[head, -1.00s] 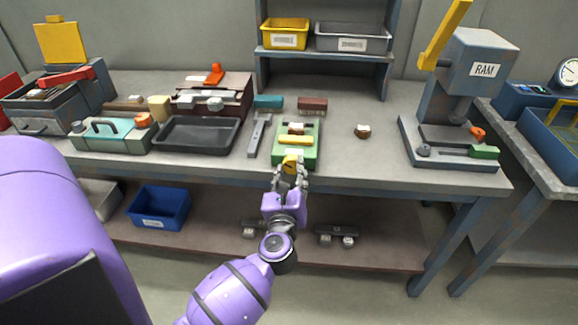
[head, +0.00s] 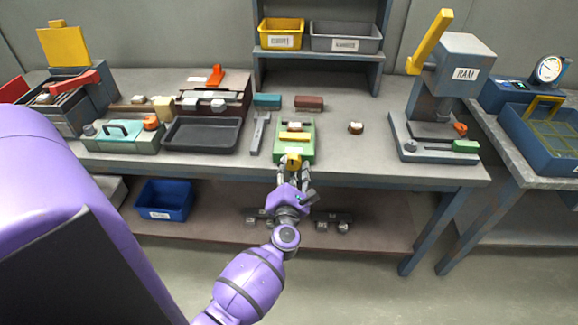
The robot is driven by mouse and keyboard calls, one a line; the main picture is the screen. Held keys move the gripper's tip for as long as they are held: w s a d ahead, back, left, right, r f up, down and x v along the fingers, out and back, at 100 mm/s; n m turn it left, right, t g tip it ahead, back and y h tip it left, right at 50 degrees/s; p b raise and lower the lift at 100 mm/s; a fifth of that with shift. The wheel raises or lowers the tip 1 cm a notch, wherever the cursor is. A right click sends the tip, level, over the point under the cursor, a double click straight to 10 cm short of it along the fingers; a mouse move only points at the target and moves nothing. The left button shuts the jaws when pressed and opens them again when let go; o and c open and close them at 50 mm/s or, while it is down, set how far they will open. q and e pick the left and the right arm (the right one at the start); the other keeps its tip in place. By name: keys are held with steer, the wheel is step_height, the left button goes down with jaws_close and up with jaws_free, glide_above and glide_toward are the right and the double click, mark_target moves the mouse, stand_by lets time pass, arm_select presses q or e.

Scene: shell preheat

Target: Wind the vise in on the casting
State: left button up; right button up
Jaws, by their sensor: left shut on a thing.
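The green vise (head: 306,151) sits at the front edge of the bench. A small brown and white piece (head: 295,126), perhaps the casting, lies at its far end behind a yellow bar (head: 293,137). The vise's yellow handle (head: 294,160) sticks out at the front. My left gripper (head: 293,171) comes up from below and is shut on this handle. Its fingers hide part of the handle. From here I cannot tell whether the jaws touch the piece. My right gripper is out of view.
A grey wrench-like tool (head: 260,132) lies just left of the vise, with a black tray (head: 203,149) beyond it. A small brown and white round part (head: 356,127) stands to the right. The RAM press (head: 458,68) is further right, with clear bench between.

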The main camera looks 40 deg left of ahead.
arm_select(q)
steer(key=shift+a+r+m+p, duration=0.1)
steer(key=shift+r+m+p, duration=0.3)
steer(key=shift+m, duration=0.6)
steer(key=shift+w+m+p, duration=0.1)
steer(key=shift+m+p, duration=0.35)
steer(key=shift+m, duration=0.45)
steer(key=m+p, duration=0.1)
steer(key=m, duration=0.1)
steer(key=shift+m, duration=0.4)
steer(key=shift+m+p, duration=0.4)
steer(key=shift+m, duration=0.5)
steer(key=shift+w+d+m+p, duration=0.1)
steer(key=shift+d+m+p, duration=0.15)
steer(key=shift+m, duration=0.65)
steer(key=m+p, duration=0.1)
steer(key=m, duration=0.1)
steer(key=shift+m, duration=0.3)
steer(key=m, duration=0.2)
steer(key=shift+m, duration=0.4)
steer(key=shift+f+m+p, duration=0.1)
steer(key=shift+m+p, duration=0.25)
steer(key=shift+m, duration=0.25)
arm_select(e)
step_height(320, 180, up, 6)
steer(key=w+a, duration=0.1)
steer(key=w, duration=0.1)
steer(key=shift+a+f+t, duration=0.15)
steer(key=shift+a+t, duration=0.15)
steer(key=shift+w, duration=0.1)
